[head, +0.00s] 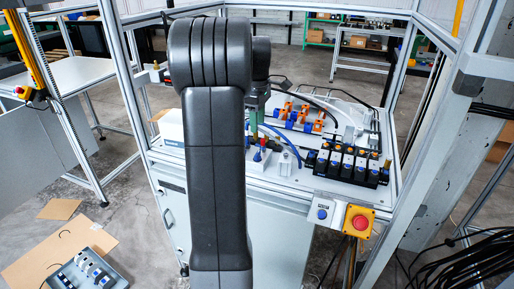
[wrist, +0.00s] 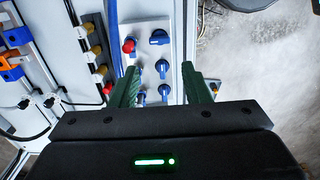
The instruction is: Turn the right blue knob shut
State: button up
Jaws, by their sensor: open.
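In the wrist view, a pale panel (wrist: 152,22) carries several blue knobs and a red knob (wrist: 128,46). A large blue knob (wrist: 159,37) is at the upper right of the panel, just beyond the fingertips. A second blue knob (wrist: 162,68) and a third (wrist: 164,90) sit below it, between the fingers as seen. I cannot tell which is the task's right knob. My gripper (wrist: 160,68) is open, with green fingers apart on either side of the panel's knobs and nothing visibly held. In the head view my arm hides most of the gripper and panel.
Left of the panel in the wrist view are blue tubing (wrist: 113,12) and a row of brass fittings (wrist: 94,52). In the head view, orange-and-blue parts (head: 301,113) and a black valve block (head: 345,165) stand on the bench. A red stop button (head: 361,222) is at the front.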

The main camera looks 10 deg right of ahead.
aim_at(258, 153)
notch_tip(258, 153, down, 11)
jog(key=shift+f+p, duration=0.2)
jog(key=shift+p, duration=0.2)
jog(key=c, duration=0.7)
